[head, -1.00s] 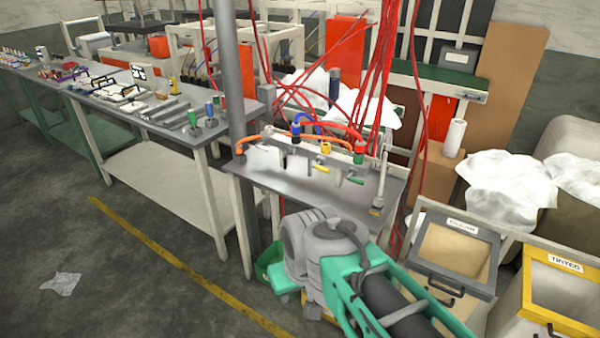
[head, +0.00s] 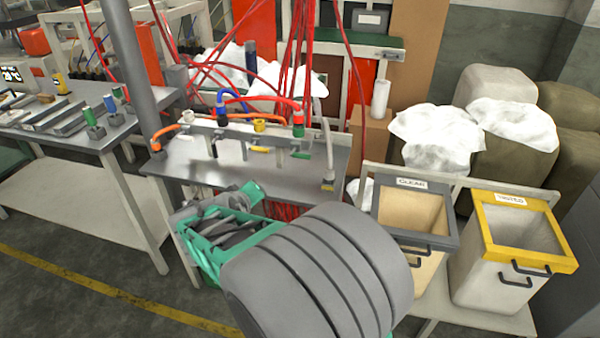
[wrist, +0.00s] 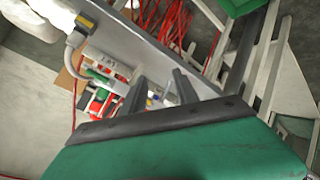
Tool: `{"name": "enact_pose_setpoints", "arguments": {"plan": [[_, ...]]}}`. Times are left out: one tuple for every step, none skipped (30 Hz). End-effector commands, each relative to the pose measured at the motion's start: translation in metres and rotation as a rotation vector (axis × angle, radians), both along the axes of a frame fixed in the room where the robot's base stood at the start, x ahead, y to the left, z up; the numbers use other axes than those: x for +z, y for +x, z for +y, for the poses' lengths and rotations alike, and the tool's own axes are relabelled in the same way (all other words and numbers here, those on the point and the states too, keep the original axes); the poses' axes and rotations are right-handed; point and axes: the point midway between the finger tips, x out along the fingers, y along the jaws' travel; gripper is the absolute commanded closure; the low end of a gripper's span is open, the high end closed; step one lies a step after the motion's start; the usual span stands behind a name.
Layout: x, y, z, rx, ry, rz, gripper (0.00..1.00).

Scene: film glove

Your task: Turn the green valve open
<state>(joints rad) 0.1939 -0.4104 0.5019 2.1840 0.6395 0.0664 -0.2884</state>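The green valve is on the rail at the back of the grey bench. In the head view its green fitting (head: 299,131) takes a red hose, with a small green lever (head: 301,155) below. Blue, yellow and orange-hosed fittings sit left of it. My gripper (wrist: 160,78) shows in the wrist view as two dark fingers standing apart, with nothing visibly held between them.
The grey bench (head: 200,168) is mostly clear in front of the rail. A grey upright pole (head: 127,60) stands at its left and a pale curved hose (head: 329,130) at its right. Red hoses hang above. A grey-rimmed bin (head: 414,235) and a yellow-rimmed bin (head: 490,270) stand right.

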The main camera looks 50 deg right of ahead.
Motion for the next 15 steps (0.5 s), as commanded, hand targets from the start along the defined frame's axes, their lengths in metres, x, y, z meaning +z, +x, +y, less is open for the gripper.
{"name": "enact_pose_setpoints", "arguments": {"plan": [[-0.031, -0.01, -0.048, -0.038, -0.186, 0.027, 0.64], [-0.028, -0.016, -0.072, -0.05, -0.312, 0.049, 0.64], [-0.024, -0.025, -0.097, -0.056, -0.47, 0.092, 0.64], [-0.021, -0.03, -0.111, -0.053, -0.578, 0.129, 0.64], [-0.017, -0.034, -0.12, -0.047, -0.677, 0.167, 0.64], [-0.013, -0.038, -0.128, -0.032, -0.789, 0.218, 0.64], [-0.011, -0.04, -0.131, -0.021, -0.859, 0.254, 0.64], [-0.008, -0.041, -0.133, -0.01, -0.916, 0.283, 0.64], [-0.005, -0.042, -0.134, 0.004, -0.974, 0.315, 0.64], [-0.003, -0.042, -0.135, 0.011, -1.004, 0.332, 0.64], [-0.001, -0.041, -0.136, 0.018, -1.027, 0.344, 0.64], [0.002, -0.041, -0.138, 0.021, -1.043, 0.353, 0.64], [0.005, -0.039, -0.141, 0.021, -1.047, 0.355, 0.64], [0.007, -0.038, -0.144, 0.021, -1.047, 0.355, 0.64], [0.009, -0.036, -0.15, 0.019, -1.047, 0.355, 0.64]]}}
